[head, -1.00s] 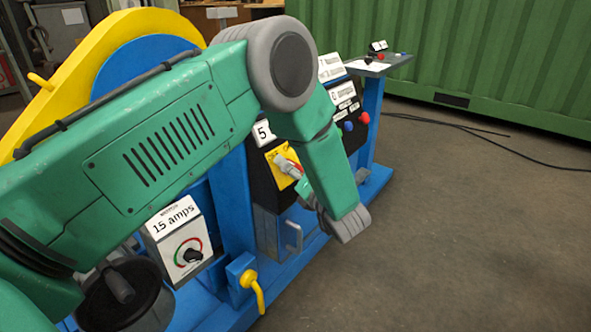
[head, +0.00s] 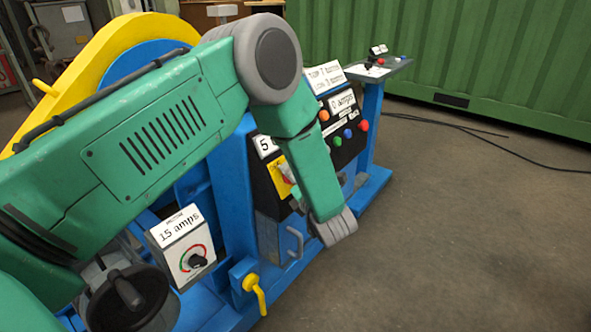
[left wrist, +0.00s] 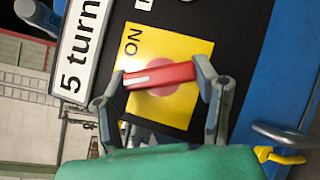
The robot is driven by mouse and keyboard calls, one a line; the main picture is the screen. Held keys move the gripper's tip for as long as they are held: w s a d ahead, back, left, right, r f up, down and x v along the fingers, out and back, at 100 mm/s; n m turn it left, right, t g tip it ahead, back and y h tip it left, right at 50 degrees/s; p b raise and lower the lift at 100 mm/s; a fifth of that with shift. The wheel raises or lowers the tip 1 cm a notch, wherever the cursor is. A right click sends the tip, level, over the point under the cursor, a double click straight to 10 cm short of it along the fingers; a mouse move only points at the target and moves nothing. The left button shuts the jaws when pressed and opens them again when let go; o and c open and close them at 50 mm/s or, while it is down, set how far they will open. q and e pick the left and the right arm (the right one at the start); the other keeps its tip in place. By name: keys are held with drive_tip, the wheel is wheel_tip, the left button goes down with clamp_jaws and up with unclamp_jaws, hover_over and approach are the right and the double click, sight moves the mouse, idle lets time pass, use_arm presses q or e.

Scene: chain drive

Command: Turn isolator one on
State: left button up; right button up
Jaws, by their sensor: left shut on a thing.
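The isolator is a yellow plate (left wrist: 185,50) marked ON with a red handle (left wrist: 165,76) on it, in the left wrist view. The handle lies roughly crosswise in that view, with a white mark toward its left end. My left gripper (left wrist: 162,77) is shut on the red handle, one finger at each end. In the head view the yellow plate (head: 279,180) shows beside my green forearm, which hides most of the handle and my left gripper there. My right gripper is in neither view.
A "5 turn" label (left wrist: 82,50) sits beside the plate. A panel with coloured buttons (head: 347,133) stands behind my forearm. A "15 amps" dial box (head: 183,243) and a yellow lever (head: 254,290) are lower left. The floor at right is clear apart from cables.

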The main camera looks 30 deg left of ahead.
use_arm(q)
drive_tip(key=m+h+p, duration=0.2)
drive_tip(key=m+p, duration=0.1)
drive_tip(key=p, duration=0.1)
drive_tip(key=m+g+h+p, duration=0.1)
drive_tip(key=m+h+p, duration=0.1)
drive_tip(key=m+p, duration=0.1)
drive_tip(key=m+g+h+p, duration=0.1)
drive_tip(key=m+p, duration=0.3)
drive_tip(key=p, duration=0.1)
drive_tip(key=shift+r+h, duration=0.4)
drive_tip(key=shift+f+m+g+h+p, duration=0.2)
drive_tip(key=shift+m+g+h+p, duration=0.3)
drive_tip(key=shift+m+g+p, duration=0.75)
drive_tip(key=shift+w+t+p, duration=0.1)
drive_tip(key=shift+t+p, duration=0.15)
drive_tip(key=shift+p, duration=0.15)
drive_tip(key=o, duration=1.2)
drive_tip(key=shift+c, duration=0.2)
drive_tip(key=shift+w+f, duration=0.1)
